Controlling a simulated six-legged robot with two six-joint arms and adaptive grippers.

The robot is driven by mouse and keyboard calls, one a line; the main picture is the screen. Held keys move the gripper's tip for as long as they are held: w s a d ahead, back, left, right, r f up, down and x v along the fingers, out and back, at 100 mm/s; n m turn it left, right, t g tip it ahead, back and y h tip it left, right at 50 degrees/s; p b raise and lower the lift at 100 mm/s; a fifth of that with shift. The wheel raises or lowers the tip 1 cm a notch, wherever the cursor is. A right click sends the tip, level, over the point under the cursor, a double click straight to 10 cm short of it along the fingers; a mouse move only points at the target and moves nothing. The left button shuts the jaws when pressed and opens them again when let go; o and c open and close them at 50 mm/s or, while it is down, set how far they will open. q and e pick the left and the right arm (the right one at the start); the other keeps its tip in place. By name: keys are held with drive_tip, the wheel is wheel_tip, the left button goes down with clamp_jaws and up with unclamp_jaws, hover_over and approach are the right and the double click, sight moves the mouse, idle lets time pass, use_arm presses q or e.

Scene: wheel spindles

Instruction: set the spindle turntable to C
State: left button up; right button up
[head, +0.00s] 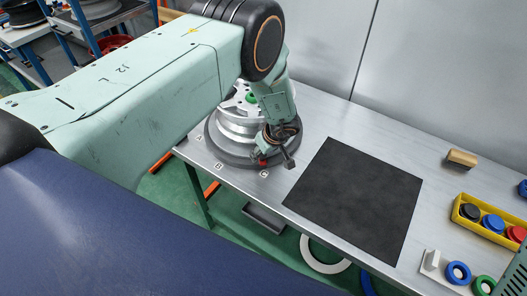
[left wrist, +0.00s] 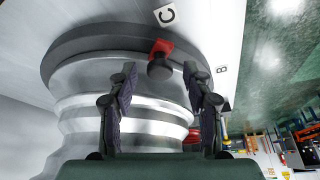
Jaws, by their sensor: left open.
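The spindle turntable (head: 211,147) is a dark round base on the bench, carrying a silver wheel spindle (head: 230,127). Its red pointer (head: 262,164) is at the front, beside label C (head: 264,174). Labels B (head: 218,166) and A (head: 199,137) lie further left. My left gripper (head: 276,163) is at the turntable's front edge. In the left wrist view it is open (left wrist: 160,76), with a finger on each side of the pointer's black knob (left wrist: 160,70). The red tab (left wrist: 161,47) lines up closely with C (left wrist: 167,15). I see gaps between fingers and knob. My right gripper is not in view.
A black mat (head: 357,197) lies on the bench to the right. Beyond it are a wooden block (head: 461,158), a yellow tray (head: 464,221) of coloured caps, and coloured rings (head: 458,272). A grey wall stands behind the bench.

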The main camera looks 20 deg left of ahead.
use_arm(q)
drive_tip(key=v, duration=1.2)
idle(0.3)
